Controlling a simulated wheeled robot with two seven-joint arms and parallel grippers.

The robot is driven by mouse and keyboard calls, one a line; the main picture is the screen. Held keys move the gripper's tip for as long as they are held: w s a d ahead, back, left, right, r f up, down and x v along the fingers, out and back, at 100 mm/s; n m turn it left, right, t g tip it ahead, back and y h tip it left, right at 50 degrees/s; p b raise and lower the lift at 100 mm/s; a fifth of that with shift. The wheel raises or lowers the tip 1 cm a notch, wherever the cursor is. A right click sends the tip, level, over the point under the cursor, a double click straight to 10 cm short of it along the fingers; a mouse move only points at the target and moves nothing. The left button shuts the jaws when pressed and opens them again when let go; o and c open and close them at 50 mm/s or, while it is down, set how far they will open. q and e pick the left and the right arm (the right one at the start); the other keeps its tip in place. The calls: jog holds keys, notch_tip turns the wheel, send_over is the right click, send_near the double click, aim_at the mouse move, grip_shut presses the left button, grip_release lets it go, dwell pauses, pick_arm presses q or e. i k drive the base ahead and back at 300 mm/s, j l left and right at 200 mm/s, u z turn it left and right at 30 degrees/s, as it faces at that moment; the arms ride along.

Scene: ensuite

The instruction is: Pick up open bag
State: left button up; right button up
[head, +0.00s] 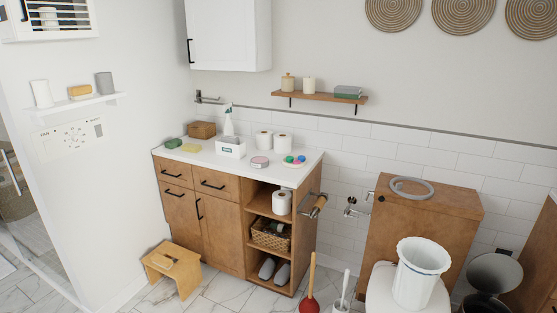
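A white, open-topped, bag-like container (421,275) with a ruffled rim and a thin blue line below it stands upright on the closed white toilet lid (380,290), at the lower right of the head view. It looks like the open bag. Its opening faces up, and I cannot see anything inside. Neither of my grippers is in view, and nothing is touching the bag.
A wooden cistern box (420,225) with a grey ring (412,187) on top stands behind the toilet. A dark bin (492,273) is close on the right. A plunger (310,290) and toilet brush (342,292) stand left. A wooden cabinet (225,215) is further left.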

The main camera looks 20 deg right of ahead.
aim_at(422, 262)
jog(key=i+z, duration=0.25)
jog(key=z, duration=0.2)
jog(key=i+j+z, duration=0.15)
jog(key=z, duration=0.3)
jog(key=i+j+z, duration=0.2)
jog(key=z, duration=0.25)
jog(key=i+j+z, duration=0.2)
jog(key=z, duration=0.3)
